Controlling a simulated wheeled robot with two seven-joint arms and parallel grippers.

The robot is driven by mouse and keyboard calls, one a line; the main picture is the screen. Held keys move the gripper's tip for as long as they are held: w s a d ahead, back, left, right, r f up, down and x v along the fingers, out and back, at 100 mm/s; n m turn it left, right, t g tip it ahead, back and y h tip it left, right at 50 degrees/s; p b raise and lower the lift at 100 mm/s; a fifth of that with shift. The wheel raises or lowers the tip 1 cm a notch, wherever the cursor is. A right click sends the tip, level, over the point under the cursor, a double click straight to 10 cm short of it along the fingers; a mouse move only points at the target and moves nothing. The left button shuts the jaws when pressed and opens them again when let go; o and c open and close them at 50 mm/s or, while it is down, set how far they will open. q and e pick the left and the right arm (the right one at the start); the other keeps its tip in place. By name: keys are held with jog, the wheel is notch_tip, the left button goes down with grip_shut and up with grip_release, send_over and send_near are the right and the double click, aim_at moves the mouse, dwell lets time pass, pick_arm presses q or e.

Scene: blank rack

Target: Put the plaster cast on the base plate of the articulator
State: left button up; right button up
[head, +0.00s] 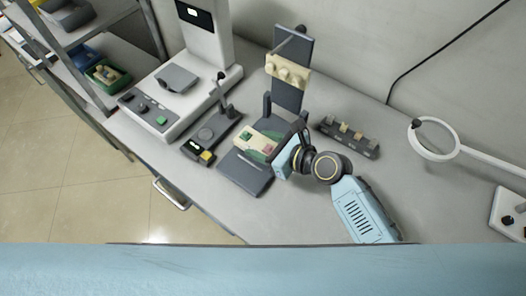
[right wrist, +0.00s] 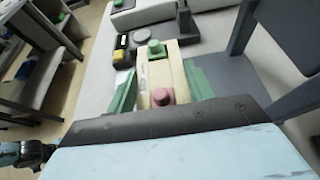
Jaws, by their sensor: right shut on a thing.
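The plaster cast (head: 252,139) is a cream block with a green and a pink stump. My right gripper (head: 262,147) is shut on it, and the right wrist view shows the cast (right wrist: 160,72) between the green fingers (right wrist: 162,88). The articulator is dark grey; its upper arm (head: 290,95) stands raised at the back and carries a cream toothed cast (head: 287,72). Its base plate (head: 246,174) lies flat in front. The held cast appears over the rear of this plate; I cannot tell whether they touch. My left gripper is not in view.
A small grey device with a yellow button (head: 207,156) stands close left of the base plate. A white machine (head: 160,97) is further left. A dark rack with small blocks (head: 348,137) lies to the right, beyond it a ring lamp (head: 433,154).

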notch_tip(320, 180, down, 3)
jog(key=shift+r+b, duration=0.15)
jog(key=shift+b, duration=0.45)
jog(key=shift+f, duration=0.25)
jog(key=shift+r, duration=0.1)
jog(key=shift+f, duration=0.2)
jog(key=o, duration=1)
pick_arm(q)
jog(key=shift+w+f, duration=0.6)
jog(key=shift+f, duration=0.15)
pick_arm(e)
jog(key=shift+o, duration=0.3)
